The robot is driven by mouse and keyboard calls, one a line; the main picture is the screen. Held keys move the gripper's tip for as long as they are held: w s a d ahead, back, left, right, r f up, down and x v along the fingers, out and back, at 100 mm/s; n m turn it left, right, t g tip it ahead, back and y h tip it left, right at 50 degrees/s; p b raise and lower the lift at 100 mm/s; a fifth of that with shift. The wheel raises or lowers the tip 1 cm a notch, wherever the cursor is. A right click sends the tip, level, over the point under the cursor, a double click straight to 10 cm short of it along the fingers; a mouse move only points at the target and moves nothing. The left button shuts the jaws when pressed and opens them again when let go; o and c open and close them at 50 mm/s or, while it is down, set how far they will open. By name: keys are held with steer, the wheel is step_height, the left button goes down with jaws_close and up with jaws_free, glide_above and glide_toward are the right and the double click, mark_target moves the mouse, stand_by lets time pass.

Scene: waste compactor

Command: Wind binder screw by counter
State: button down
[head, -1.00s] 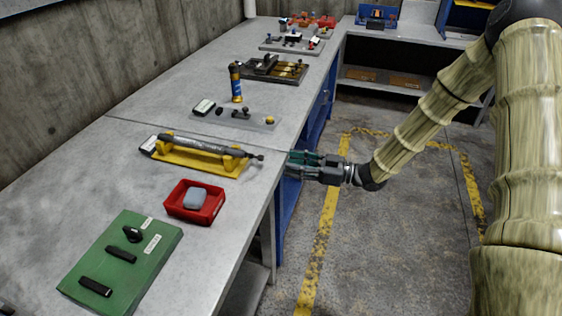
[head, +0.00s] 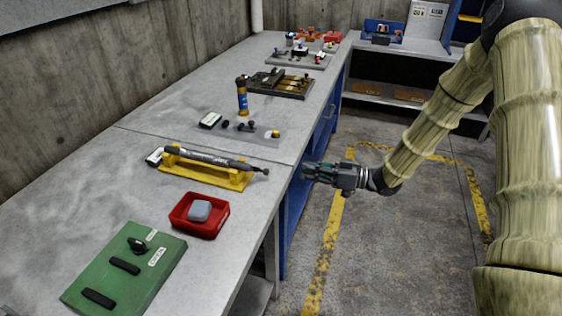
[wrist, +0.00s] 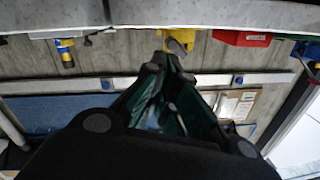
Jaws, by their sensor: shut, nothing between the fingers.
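A yellow cradle (head: 215,179) on the grey bench holds a long grey screw rod (head: 205,158) lying lengthwise. A thin shaft with a small dark knob (head: 265,171) sticks out from its right end, near the bench's front edge. A small white-faced box (head: 155,156), perhaps the counter, sits by the cradle's left end; its reading is too small to tell. My gripper (head: 304,173) is shut and empty, just off the bench edge, to the right of the knob and apart from it. In the wrist view, the fingertips (wrist: 160,62) meet in front of part of the yellow cradle (wrist: 178,40).
A red tray (head: 178,222) with a grey block and a green board (head: 85,275) with black parts lie nearer. A blue and yellow bottle (head: 242,98) and several fixtures stand farther along the bench. The floor right of the bench is open.

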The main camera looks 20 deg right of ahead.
steer(key=shift+w+d+r+m+g, duration=0.6)
steer(key=shift+w+d+r+m, duration=0.65)
steer(key=shift+w+r+m, duration=1.55)
steer(key=shift+m, duration=0.5)
steer(key=x, duration=0.3)
steer(key=s+p+x, duration=0.1)
steer(key=x, duration=0.2)
steer(key=p+x, duration=0.1)
steer(key=x, duration=0.2)
steer(key=shift+s+a+f, duration=0.15)
steer(key=shift+a+f, duration=0.2)
steer(key=shift+f, duration=0.05)
steer(key=shift+s+a+f+p, duration=0.5)
steer(key=shift+s+a+f, duration=0.05)
steer(key=shift+s+f, duration=0.15)
steer(key=shift+s+a+f, duration=0.45)
steer(key=shift+s+f, duration=0.05)
steer(key=shift+f, duration=0.1)
